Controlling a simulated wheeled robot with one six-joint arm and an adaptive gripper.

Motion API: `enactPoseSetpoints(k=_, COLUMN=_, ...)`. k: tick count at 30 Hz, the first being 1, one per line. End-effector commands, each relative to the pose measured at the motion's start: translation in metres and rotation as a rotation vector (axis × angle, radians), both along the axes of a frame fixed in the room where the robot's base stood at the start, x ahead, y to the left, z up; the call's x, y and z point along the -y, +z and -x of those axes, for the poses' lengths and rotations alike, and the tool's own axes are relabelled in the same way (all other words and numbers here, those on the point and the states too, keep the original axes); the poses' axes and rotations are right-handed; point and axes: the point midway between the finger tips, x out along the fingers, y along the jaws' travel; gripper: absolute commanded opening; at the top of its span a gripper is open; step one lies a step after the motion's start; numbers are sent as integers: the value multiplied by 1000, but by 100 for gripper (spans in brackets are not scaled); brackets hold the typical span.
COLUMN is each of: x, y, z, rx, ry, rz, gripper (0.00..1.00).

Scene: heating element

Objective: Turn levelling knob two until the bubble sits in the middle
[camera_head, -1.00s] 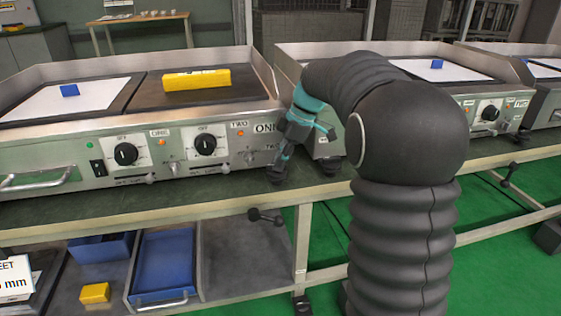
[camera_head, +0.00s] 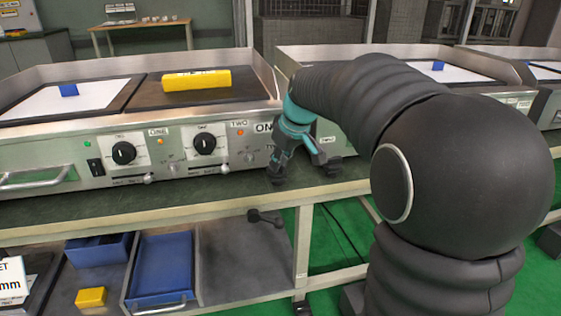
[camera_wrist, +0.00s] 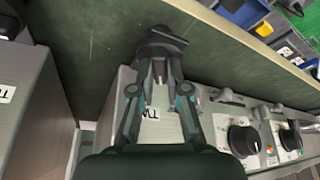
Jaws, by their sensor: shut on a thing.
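The dark levelling knob (camera_wrist: 163,42) is at the lower front corner of the near griddle, beside a label that partly reads TWO in the wrist view. It also shows low in the head view (camera_head: 275,177). My gripper (camera_wrist: 160,70) is shut on this knob, with a finger on each side; in the head view my gripper (camera_head: 284,160) reaches down to it at the bench. A yellow spirit level (camera_head: 197,81) lies across the dark plate of the griddle (camera_head: 145,117). Its bubble is too small to make out.
Control knobs ONE (camera_head: 123,153) and TWO (camera_head: 205,144) stick out of the griddle's front panel. Another griddle (camera_head: 345,130) stands close to the right, behind my arm. A shelf below holds a blue tray (camera_head: 163,265) and a yellow block (camera_head: 91,297).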

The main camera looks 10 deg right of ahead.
Motion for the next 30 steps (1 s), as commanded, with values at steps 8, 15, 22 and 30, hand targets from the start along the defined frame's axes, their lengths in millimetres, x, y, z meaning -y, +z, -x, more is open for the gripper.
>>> enactPoseSetpoints(k=8, x=-3, y=2, z=1, rx=0, ry=-256, rz=1, gripper=0)
enactPoseSetpoints(k=15, x=-5, y=1, z=1, rx=-1, ry=-452, rz=2, gripper=0)
enactPoseSetpoints(k=22, x=-6, y=1, z=1, rx=-1, ry=-589, rz=0, gripper=0)
enactPoseSetpoints(k=30, x=-6, y=0, z=1, rx=-1, ry=-669, rz=0, gripper=0)
